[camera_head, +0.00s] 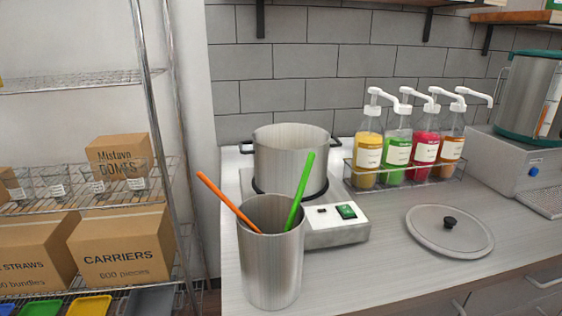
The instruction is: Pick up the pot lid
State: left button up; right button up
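The pot lid (449,233) is a round, flat metal disc with a black knob (449,222) on top. It lies flat on the counter at the right, in front of the row of syrup bottles. An open metal pot (290,152) with dark side handles stands on a small hot plate (337,226) with a green switch. Neither of my grippers shows in the head view.
A metal canister (271,267) holding an orange and a green stick stands at the counter's front left. Several pump bottles (425,150) stand in a wire rack behind the lid. A grey appliance (510,165) is at the right. The counter (385,262) around the lid is clear.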

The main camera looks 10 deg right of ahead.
aim_at(450, 231)
jog(key=z, duration=1.5)
jog(key=l, duration=0.1)
